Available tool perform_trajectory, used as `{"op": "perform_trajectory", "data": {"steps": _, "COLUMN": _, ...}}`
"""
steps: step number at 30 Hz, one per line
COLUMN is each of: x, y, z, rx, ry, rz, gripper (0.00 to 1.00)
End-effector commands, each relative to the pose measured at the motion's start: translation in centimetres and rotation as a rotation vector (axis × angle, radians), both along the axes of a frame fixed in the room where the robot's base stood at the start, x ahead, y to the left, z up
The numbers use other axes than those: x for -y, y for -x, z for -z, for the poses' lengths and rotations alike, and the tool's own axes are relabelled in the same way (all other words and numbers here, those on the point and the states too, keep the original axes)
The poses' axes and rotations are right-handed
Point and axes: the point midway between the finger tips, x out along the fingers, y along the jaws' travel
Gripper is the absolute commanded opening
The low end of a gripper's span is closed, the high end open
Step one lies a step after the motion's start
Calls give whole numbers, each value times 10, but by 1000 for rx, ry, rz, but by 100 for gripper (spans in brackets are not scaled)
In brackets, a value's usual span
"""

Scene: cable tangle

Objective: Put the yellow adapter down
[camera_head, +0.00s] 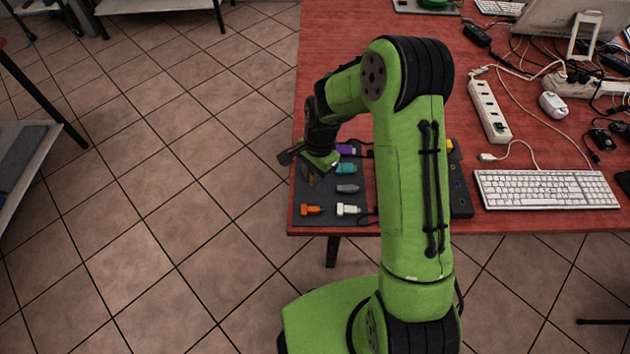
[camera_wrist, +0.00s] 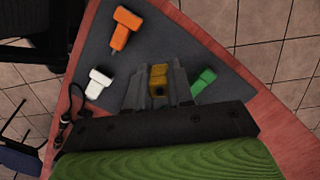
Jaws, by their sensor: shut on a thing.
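My gripper (camera_wrist: 159,78) is shut on the yellow adapter (camera_wrist: 158,70), which sits between the two grey fingers in the wrist view. It is over the dark grey mat (camera_wrist: 180,36) on the red table. Whether the adapter touches the mat I cannot tell. In the head view my gripper (camera_head: 311,174) is above the mat's left side, and the yellow adapter is not clearly visible there.
On the mat lie an orange adapter (camera_head: 313,210), a white one (camera_head: 348,209), a grey one (camera_head: 347,188), a teal one (camera_head: 346,168) and a purple one (camera_head: 345,149). A green piece (camera_wrist: 204,80) is close beside my fingers. A keyboard (camera_head: 546,189) and power strip (camera_head: 489,111) are to the right.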

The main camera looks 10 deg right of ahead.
Motion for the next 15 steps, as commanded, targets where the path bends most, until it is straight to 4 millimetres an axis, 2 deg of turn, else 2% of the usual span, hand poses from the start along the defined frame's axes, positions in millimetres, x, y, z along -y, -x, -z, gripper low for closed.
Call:
{"op": "perform_trajectory", "data": {"steps": 1, "x": 0, "y": 1, "z": 13, "rx": -5, "ry": 1, "rz": 0, "gripper": 0}}
{"op": "perform_trajectory", "data": {"steps": 3, "x": 0, "y": 0, "z": 19, "rx": -2, "ry": 1, "rz": 1, "gripper": 0}}
{"op": "perform_trajectory", "data": {"steps": 12, "x": 0, "y": 0, "z": 21, "rx": 0, "ry": 0, "rz": 1, "gripper": 0}}
{"op": "perform_trajectory", "data": {"steps": 13, "x": 0, "y": 0, "z": 21, "rx": 0, "ry": 0, "rz": 1, "gripper": 23}}
{"op": "perform_trajectory", "data": {"steps": 15, "x": 0, "y": 0, "z": 20, "rx": 0, "ry": 0, "rz": 1, "gripper": 34}}
